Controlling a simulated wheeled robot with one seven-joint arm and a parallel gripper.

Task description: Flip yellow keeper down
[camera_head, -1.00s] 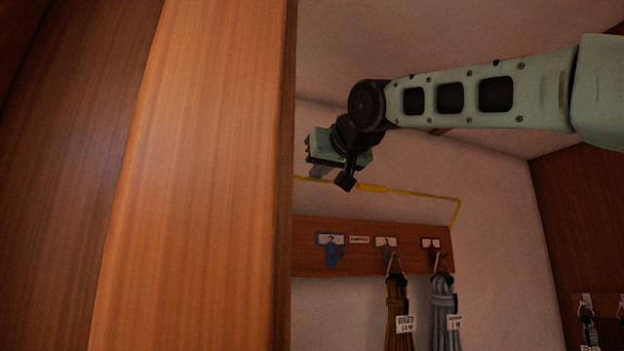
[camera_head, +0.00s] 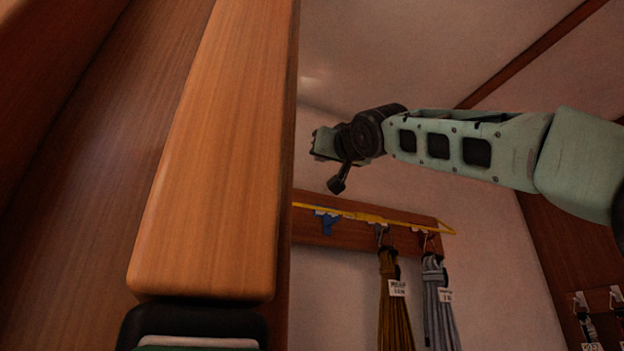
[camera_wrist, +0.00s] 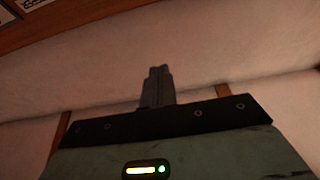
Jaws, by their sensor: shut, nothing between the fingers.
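The yellow keeper (camera_head: 366,217) is a thin bar with a bent right end. The keeper does not show in the wrist view.
A large wooden panel (camera_head: 215,150) fills the left and blocks part of the board. A brown coiled line (camera_head: 395,315) and a grey one (camera_head: 438,310) hang from hooks. A blue hook (camera_head: 327,225) is empty. More hooks (camera_head: 598,300) are at far right.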

